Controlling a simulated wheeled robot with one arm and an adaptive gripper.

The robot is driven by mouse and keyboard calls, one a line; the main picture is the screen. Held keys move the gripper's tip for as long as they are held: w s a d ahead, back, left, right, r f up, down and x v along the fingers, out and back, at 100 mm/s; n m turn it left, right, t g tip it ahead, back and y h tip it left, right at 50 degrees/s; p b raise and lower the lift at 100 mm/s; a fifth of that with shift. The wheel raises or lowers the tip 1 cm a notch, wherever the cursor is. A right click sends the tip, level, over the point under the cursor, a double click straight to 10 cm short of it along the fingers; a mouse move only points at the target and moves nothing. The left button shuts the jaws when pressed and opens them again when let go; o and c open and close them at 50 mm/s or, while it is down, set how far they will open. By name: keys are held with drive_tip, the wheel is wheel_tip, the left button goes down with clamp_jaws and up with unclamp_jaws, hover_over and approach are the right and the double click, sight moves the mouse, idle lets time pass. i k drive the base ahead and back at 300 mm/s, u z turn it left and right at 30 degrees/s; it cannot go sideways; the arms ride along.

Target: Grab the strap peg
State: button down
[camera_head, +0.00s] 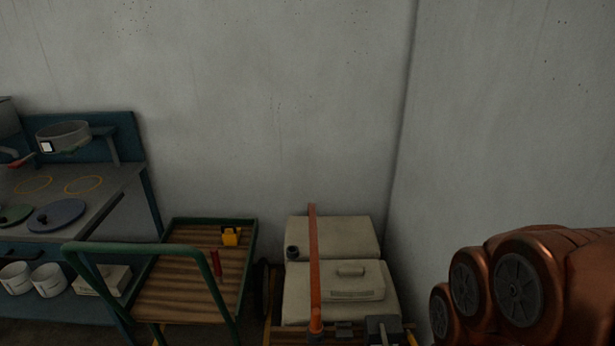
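A short red upright peg (216,263) stands at the right side of the green-framed cart's wooden deck. It may be the strap peg, but I cannot tell for sure. A long orange bar or strap (314,262) runs up over pale cases to the right. My gripper is not in view.
The green cart (122,248) has a raised handle in front. Pale cases (332,238) stand to its right against the wall. A blue bench (99,216) with pans is at left. Large copper rounded bodies with dark discs (521,290) fill the lower right.

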sight(316, 328)
drive_tip(key=z, duration=0.55)
drive_tip(key=k, duration=0.7)
drive_tip(key=u, duration=1.75)
drive_tip(key=i, duration=0.5)
drive_tip(key=u, duration=0.05)
